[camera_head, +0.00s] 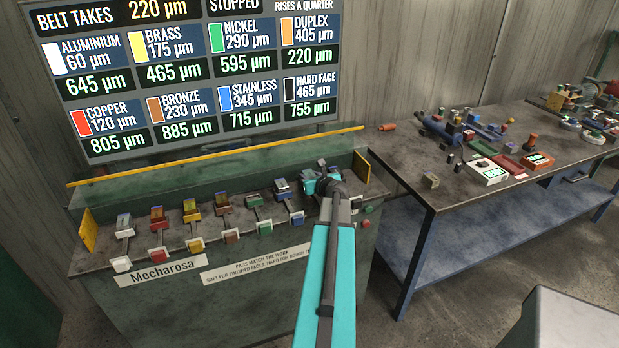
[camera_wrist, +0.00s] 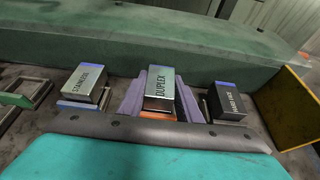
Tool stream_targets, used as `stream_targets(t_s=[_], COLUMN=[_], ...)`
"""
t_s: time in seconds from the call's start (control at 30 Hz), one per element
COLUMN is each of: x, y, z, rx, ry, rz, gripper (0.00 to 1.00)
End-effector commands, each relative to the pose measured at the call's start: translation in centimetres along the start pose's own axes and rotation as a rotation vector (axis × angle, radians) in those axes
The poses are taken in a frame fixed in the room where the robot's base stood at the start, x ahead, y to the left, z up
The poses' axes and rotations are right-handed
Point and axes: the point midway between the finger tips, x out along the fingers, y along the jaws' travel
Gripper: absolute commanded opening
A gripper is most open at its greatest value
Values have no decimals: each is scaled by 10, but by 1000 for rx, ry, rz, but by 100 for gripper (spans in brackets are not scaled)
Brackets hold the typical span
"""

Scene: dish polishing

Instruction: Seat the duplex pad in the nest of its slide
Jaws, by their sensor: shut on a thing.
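The duplex pad is a grey metal block lettered DUPLEX (camera_wrist: 160,82) with a blue strip at its top edge, in the middle of the wrist view. My gripper (camera_wrist: 160,98) is shut on it, one purple-grey finger on each side. Orange (camera_wrist: 157,116) shows just below the pad, between the fingers; I cannot tell whether the pad touches the slide or sits in its nest. In the head view my gripper (camera_head: 322,182) is over the right end of the green bench, and the arm hides the pad and most of its slide.
The stainless pad (camera_wrist: 84,83) stands left of the duplex pad and the hard face pad (camera_wrist: 228,103) right of it, both close. A yellow end plate (camera_wrist: 288,107) stands at the right. A separate worktable (camera_head: 455,205) is at right.

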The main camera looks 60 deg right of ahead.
Motion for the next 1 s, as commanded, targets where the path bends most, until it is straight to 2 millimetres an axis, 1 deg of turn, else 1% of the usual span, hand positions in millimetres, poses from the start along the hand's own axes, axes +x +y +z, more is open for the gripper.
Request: stream_targets(t_s=[0.9, 0.93, 1.0], x=[5, 5, 5], y=[0, 0, 0], z=[-11, -11, -11], rx=[0, 0, 0], ry=[-2, -2, -2], rz=[-1, -1, -1], gripper=[0, 34, 46])
